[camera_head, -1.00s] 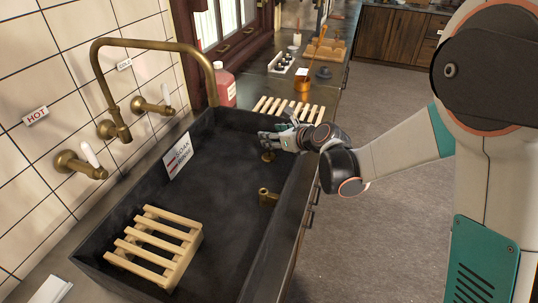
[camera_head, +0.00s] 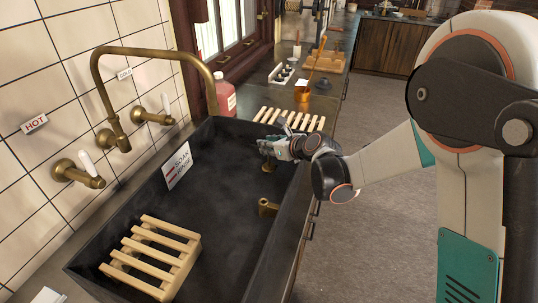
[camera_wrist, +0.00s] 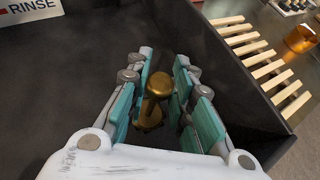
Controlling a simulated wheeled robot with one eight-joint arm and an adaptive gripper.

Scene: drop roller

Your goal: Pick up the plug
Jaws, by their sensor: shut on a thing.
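The plug (camera_wrist: 157,88) is a brass piece with a rounded knob on top and a wider base, seen between my fingers in the wrist view. In the head view the brass plug (camera_head: 268,166) shows just below my fingertips, in the far right part of the dark sink (camera_head: 215,215). My gripper (camera_head: 272,149) reaches over the sink's right rim. Its teal-padded fingers (camera_wrist: 152,100) are shut on the plug from both sides. Whether the plug's base touches the sink floor is hard to tell.
Another brass fitting (camera_head: 267,207) stands nearer in the sink. A wooden slatted rack (camera_head: 155,255) lies at the near end, and another (camera_head: 290,120) beyond the far end. A brass faucet (camera_head: 150,50) arches over the left side. A red bottle (camera_head: 225,95) stands behind.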

